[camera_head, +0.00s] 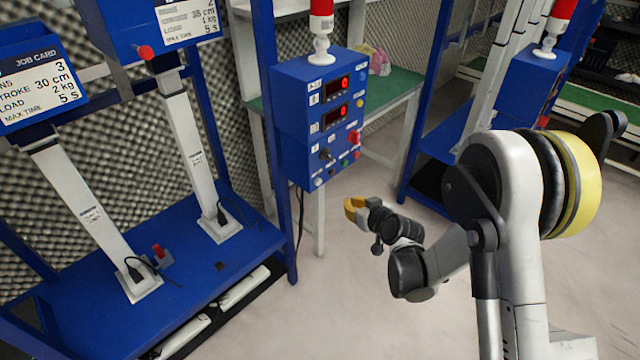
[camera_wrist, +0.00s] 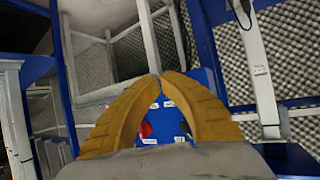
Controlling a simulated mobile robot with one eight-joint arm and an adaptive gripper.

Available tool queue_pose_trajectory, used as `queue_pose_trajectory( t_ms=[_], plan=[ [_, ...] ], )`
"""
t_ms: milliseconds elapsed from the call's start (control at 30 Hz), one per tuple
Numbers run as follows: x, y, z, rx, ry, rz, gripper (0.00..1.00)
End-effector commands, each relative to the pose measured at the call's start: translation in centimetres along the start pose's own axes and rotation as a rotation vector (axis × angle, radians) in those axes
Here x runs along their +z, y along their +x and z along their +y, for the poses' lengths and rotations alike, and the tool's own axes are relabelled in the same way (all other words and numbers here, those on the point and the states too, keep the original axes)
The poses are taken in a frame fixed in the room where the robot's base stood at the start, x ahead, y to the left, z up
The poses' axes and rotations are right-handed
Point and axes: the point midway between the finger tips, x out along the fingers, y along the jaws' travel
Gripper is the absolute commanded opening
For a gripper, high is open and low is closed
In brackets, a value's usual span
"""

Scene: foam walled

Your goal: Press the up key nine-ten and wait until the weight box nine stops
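The labels are too small to read, so I cannot tell which key is nine-ten. Two blue boxes with job cards, one (camera_head: 35,85) reading 3 and one (camera_head: 150,22) at the top left, sit on white columns; neither shows a readable nine. My gripper (camera_head: 355,205) is below and right of the control box, apart from it. In the wrist view its yellow fingertips (camera_wrist: 160,76) meet, with nothing held; blue panel parts show between and behind the fingers.
A blue frame with a low blue platform (camera_head: 190,262) stands at left. A small red switch (camera_head: 160,253) sits on the platform. A green-topped bench (camera_head: 395,88) stands behind the control box. Another blue rig (camera_head: 530,85) is at right. The pale floor (camera_head: 340,290) is open in front.

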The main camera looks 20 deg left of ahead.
Motion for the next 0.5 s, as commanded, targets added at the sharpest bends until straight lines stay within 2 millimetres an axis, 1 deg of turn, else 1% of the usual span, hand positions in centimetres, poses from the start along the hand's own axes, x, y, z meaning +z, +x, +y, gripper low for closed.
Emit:
queue_pose_trajectory(
  t_ms=[300,367,500],
  plan=[
    [-0.1,0.1,-0.1,0.0,0.0,-0.001,0.0],
    [-0.2,0.4,-0.2,0.0,0.0,-0.001,0.0],
    [-0.9,1.5,-0.8,0.0,0.0,0.0,0.0]
  ],
)
